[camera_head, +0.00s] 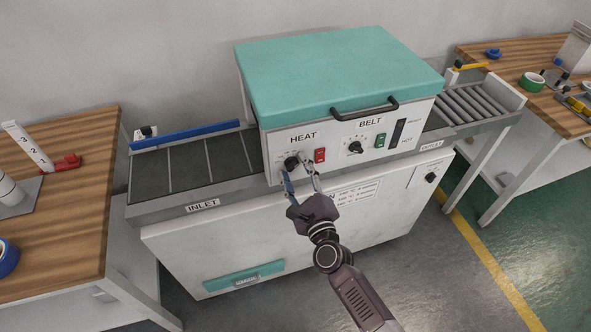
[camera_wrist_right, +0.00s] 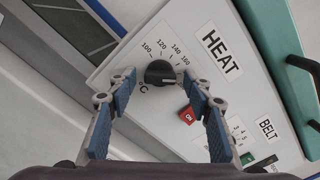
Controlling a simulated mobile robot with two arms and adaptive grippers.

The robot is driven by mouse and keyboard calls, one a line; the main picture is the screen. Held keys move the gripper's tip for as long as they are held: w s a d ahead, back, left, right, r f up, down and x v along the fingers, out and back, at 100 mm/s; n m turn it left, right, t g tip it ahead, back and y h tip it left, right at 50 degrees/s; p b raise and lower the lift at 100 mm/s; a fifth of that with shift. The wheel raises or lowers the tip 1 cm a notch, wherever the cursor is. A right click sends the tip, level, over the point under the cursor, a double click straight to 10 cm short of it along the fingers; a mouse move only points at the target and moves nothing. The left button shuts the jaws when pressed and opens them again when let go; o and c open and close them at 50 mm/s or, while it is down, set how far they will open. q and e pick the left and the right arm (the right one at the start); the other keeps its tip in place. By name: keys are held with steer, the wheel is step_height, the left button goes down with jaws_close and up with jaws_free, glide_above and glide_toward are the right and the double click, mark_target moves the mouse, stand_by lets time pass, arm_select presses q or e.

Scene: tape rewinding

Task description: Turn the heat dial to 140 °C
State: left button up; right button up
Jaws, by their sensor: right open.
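The black heat dial (camera_head: 291,163) is on the white front panel of the machine with the teal lid, below the word HEAT. It shows close in the right wrist view (camera_wrist_right: 160,73), with a scale of 100, 120, 140 and 160 around it. A pale mark shows low on the knob; I cannot tell which number it points to. My right gripper (camera_head: 293,167) is open, with its fingertips on either side of the dial. In the right wrist view the gripper (camera_wrist_right: 159,80) straddles the knob; contact is not clear. My left gripper is out of view.
A red switch (camera_head: 320,155) sits just right of the dial. The belt dial (camera_head: 355,147) and a green switch (camera_head: 380,140) are farther right. A black lid handle (camera_head: 365,108) sticks out above. The conveyor inlet (camera_head: 190,165) lies left; wooden tables (camera_head: 85,150) flank the machine.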

steer(key=shift+c, duration=0.5)
steer(key=c, duration=1)
steer(key=shift+c, duration=0.2)
steer(key=n, duration=0.5)
steer(key=shift+n+p, duration=0.4)
steer(key=n+p, duration=0.1)
steer(key=n, duration=0.4)
steer(key=shift+r+n, duration=0.1)
steer(key=shift+n, duration=0.3)
steer(key=o, duration=1.1)
steer(key=shift+o, duration=0.2)
